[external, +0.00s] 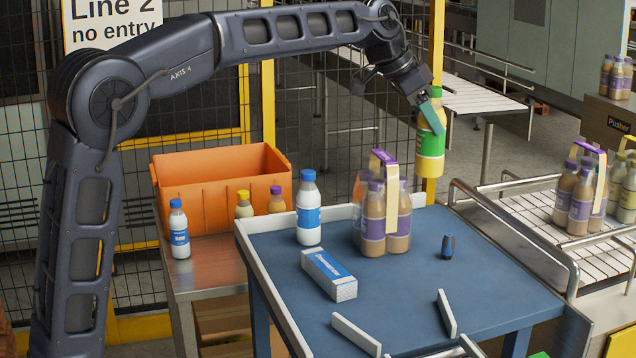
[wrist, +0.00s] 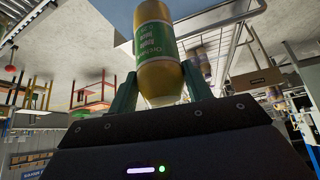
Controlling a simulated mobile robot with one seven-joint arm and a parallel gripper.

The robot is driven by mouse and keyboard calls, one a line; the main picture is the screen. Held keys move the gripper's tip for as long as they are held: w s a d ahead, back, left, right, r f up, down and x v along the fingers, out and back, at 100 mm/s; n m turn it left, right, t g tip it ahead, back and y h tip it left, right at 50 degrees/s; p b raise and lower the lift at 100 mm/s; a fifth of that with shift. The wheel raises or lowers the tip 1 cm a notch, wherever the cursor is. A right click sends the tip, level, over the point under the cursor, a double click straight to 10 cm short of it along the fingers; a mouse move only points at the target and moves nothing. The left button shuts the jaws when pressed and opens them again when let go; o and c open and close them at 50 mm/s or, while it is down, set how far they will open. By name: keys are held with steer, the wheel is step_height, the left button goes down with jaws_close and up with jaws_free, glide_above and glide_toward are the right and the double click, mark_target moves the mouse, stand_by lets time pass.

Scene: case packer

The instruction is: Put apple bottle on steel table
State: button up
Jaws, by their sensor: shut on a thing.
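The apple bottle (external: 431,148) is yellow with a green label. My gripper (external: 430,108) is shut on its upper part and holds it roughly upright in the air, near the back right corner of the blue table. In the wrist view the bottle (wrist: 157,45) sits between the two green fingers of my gripper (wrist: 160,85), with its label partly readable. The steel table (external: 207,278) is at the left, beside the blue table. An orange crate and small bottles stand on it.
The orange crate (external: 222,190) fills the back of the steel table; a white blue-label bottle (external: 179,230) stands at its front left. The blue table (external: 400,285) carries another white bottle (external: 308,208), a brown-bottle pack (external: 385,220), a carton (external: 329,275) and a small dark object (external: 448,247).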

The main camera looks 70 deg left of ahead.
steer(key=s+a+r+n+y, duration=0.15)
steer(key=s+a, duration=0.25)
steer(key=a, duration=1.2)
steer(key=s+a+r+n+h, duration=0.15)
steer(key=s+a, duration=0.25)
steer(key=a, duration=1.2)
steer(key=s+a+f+n+y, duration=0.1)
steer(key=s+a+y, duration=0.1)
steer(key=s+a, duration=2.4)
step_height(320, 180, down, 42)
steer(key=w, duration=0.1)
steer(key=shift+a+f, duration=0.2)
steer(key=shift+a, duration=0.05)
steer(key=shift+f, duration=0.15)
steer(key=o, duration=1.2)
steer(key=shift+c, duration=0.2)
